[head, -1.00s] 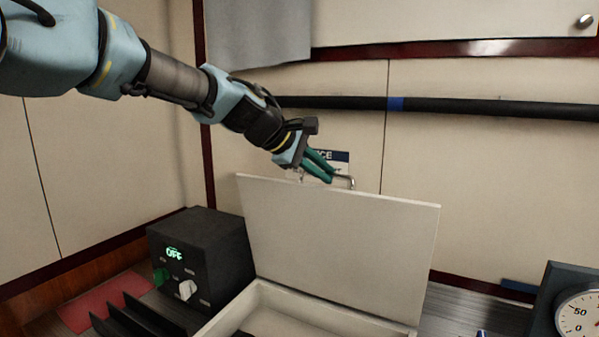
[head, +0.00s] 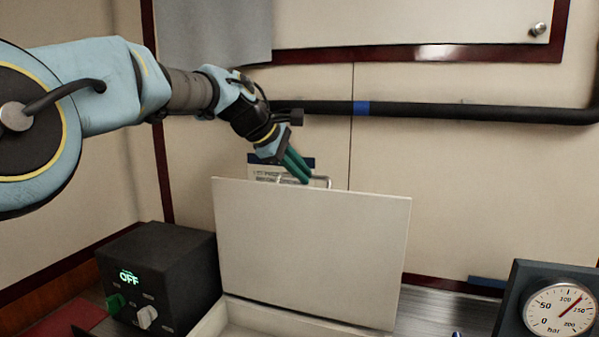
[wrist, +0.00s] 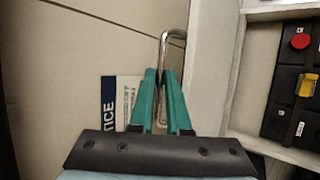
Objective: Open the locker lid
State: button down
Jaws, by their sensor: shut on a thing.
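The locker lid (head: 310,250) is a flat off-white panel that stands steeply raised at the back of the white locker (head: 213,322). Its metal handle (head: 320,181) shows at the lid's top edge, and as a bent bar in the wrist view (wrist: 172,36). My gripper (head: 302,181) reaches the handle from the upper left, its green fingers shut on it. In the wrist view the fingers (wrist: 161,88) lie on both sides of the bar. The lid hides the handle's lower part in the head view.
A black box (head: 160,270) reading OFF, with knobs, stands left of the locker. A pressure gauge (head: 560,308) stands at right. A dark pipe (head: 430,110) runs along the wall behind. In the wrist view, dark breakers (wrist: 290,95) with red and yellow parts show at right.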

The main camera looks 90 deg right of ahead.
jog(key=shift+r, duration=0.15)
jog(key=c, duration=0.9)
grip_release()
jog(key=b+v, duration=0.3)
jog(key=v, duration=0.7)
jog(key=shift+w+a+r+b, duration=0.2)
jog(key=shift+w+b, duration=0.05)
jog(key=shift+b, duration=0.15)
